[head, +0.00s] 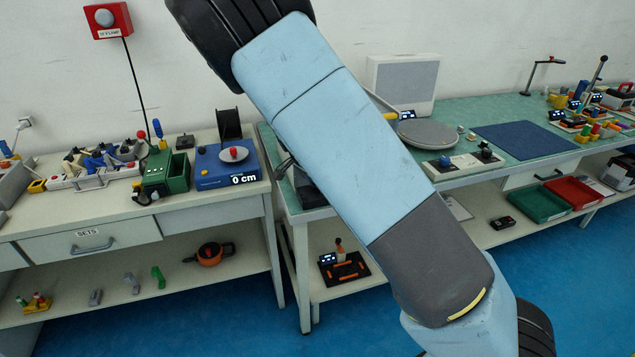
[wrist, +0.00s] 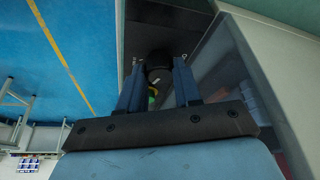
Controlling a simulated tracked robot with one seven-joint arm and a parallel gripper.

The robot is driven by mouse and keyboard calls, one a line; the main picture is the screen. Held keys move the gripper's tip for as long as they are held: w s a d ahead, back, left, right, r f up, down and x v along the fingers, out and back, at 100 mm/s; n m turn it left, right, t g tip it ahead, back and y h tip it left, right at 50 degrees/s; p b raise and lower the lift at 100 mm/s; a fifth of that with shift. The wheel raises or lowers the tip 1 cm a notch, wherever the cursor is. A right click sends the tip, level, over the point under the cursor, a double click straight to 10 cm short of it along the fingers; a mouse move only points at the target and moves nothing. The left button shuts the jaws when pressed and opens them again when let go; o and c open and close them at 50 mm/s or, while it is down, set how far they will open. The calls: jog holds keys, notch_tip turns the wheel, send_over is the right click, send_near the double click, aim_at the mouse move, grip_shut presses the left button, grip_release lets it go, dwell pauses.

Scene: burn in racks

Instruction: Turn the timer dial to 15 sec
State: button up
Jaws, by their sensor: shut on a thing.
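In the wrist view, my gripper (wrist: 159,70) has its two blue-grey fingers on either side of a dark round knob (wrist: 158,59), and it is shut on it. The knob stands out from a dark panel (wrist: 160,30) and appears to be the timer dial. Small pale marks show on the panel beside the knob, too small to read. The dial's pointer and its setting cannot be made out. In the head view my arm crosses the middle, and neither my gripper nor this dial can be seen.
In the wrist view, a pale-framed box or case (wrist: 235,70) stands close on the right of my fingers. Blue floor (wrist: 60,50) lies to the left. In the head view, a cluttered left bench (head: 110,222) and a green-topped bench (head: 470,120) stand along the wall.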

jog(key=shift+a, duration=0.15)
jog(key=o, duration=1)
jog(key=shift+o, duration=0.2)
jog(key=v, duration=1.3)
jog(key=shift+r, duration=0.35)
